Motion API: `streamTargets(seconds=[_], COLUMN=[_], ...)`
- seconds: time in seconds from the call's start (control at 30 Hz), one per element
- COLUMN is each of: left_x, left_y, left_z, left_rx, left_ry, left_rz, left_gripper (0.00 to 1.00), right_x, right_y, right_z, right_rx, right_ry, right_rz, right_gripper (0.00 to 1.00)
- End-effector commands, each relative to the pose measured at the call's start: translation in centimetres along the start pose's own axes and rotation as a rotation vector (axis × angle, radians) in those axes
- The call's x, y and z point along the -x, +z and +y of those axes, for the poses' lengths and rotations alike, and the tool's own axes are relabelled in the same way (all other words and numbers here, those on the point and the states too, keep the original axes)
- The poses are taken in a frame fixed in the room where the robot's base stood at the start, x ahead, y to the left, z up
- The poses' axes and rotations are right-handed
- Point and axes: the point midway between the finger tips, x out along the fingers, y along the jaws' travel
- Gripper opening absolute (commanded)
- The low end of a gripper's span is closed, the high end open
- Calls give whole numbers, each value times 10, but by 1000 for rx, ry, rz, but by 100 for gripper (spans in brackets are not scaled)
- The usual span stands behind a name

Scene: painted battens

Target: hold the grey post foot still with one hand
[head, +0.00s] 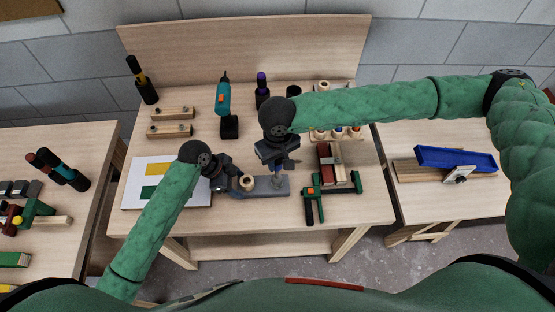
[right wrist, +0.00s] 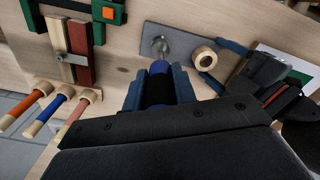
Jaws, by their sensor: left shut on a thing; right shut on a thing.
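The grey post foot (head: 268,187) is a flat grey plate lying on the middle table, with a pale wooden ring (head: 247,182) on its left part. It also shows in the right wrist view (right wrist: 180,44). My left gripper (head: 233,186) is shut on the foot's left end, its fingers on either side of the plate near the ring. My right gripper (head: 278,168) is shut on a blue and black screwdriver (right wrist: 158,84), held above the plate's other end. The screwdriver's tip is at a round metal screw head (right wrist: 160,46); exact contact is hard to tell.
Right of the foot lie red and pale battens (head: 326,165) and a green clamp (head: 313,198). A teal drill (head: 223,98) stands behind. A white sheet with coloured patches (head: 140,185) lies left. A blue tray (head: 455,159) is on the right table.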

Motion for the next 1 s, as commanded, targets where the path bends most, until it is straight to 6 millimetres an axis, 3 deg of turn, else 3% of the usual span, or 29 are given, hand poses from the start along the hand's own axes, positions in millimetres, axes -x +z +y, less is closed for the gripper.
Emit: streamTargets(seconds=[0.17, 0.53, 1.0], left_x=[0, 0, 0], left_y=[0, 0, 0], left_z=[0, 0, 0], left_rx=[0, 0, 0], left_ry=[0, 0, 0], left_rz=[0, 0, 0], left_gripper=[43, 43, 43], right_x=[1, 0, 0], right_y=[0, -1, -1], right_z=[0, 2, 2], right_rx=[42, 396, 472], right_ry=[1, 1, 0], right_rz=[1, 1, 1], right_gripper=[0, 0, 0])
